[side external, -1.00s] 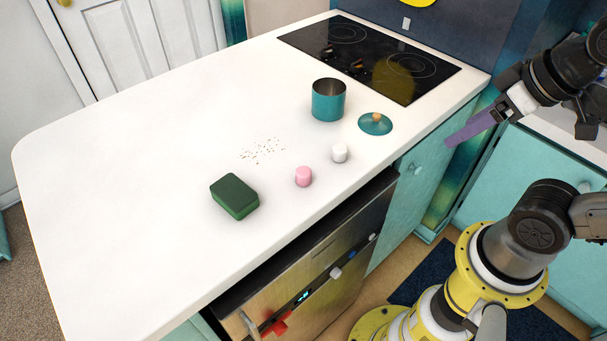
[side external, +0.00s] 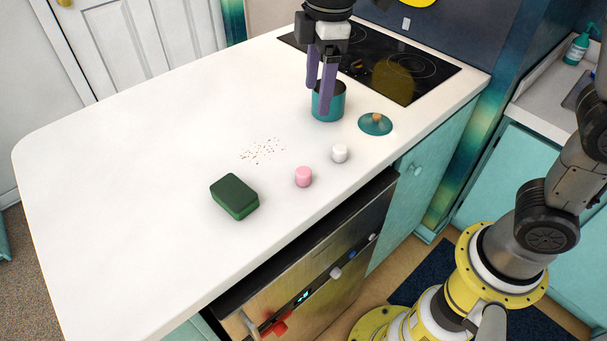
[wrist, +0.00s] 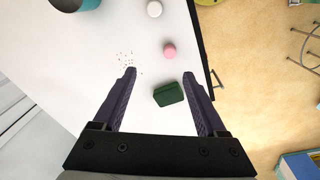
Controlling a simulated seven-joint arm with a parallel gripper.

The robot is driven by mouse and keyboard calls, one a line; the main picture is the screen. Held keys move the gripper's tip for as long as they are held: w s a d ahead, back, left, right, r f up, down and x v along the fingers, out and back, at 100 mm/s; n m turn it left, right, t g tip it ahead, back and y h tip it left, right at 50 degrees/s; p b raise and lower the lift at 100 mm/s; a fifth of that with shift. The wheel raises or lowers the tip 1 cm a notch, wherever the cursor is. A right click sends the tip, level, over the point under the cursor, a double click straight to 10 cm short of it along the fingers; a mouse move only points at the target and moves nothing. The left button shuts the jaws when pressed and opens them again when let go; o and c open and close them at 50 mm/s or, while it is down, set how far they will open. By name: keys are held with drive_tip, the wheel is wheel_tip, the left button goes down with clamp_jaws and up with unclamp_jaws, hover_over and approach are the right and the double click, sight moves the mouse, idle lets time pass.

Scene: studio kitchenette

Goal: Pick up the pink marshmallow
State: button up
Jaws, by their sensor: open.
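The pink marshmallow (side external: 303,177) stands on the white counter near its front edge, between a white marshmallow (side external: 340,153) and a green block (side external: 234,197). In the wrist view the pink marshmallow (wrist: 169,50) is beyond the fingertips, right of the middle. My gripper (side external: 319,98) has purple fingers pointing down. In the side view it appears over or in front of the teal pot (side external: 328,108). Its fingers (wrist: 160,72) are spread with nothing between them at the tips, and the green block (wrist: 168,94) shows below, near the right finger.
A teal lid (side external: 375,124) with a wooden knob lies right of the pot. A black cooktop (side external: 420,72) is behind. Dark crumbs (side external: 262,151) are scattered mid-counter. The counter's left part is clear. Its front edge drops off beside an oven (side external: 310,275).

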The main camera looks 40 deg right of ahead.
hover_over(303, 171)
wheel_tip(303, 171, down, 4)
drive_tip(key=shift+n+g, duration=0.4)
wheel_tip(303, 171, down, 8)
drive_tip(key=shift+w+r, duration=0.1)
drive_tip(key=shift+f, duration=2.85)
drive_tip(key=shift+c, duration=0.2)
clamp_jaws()
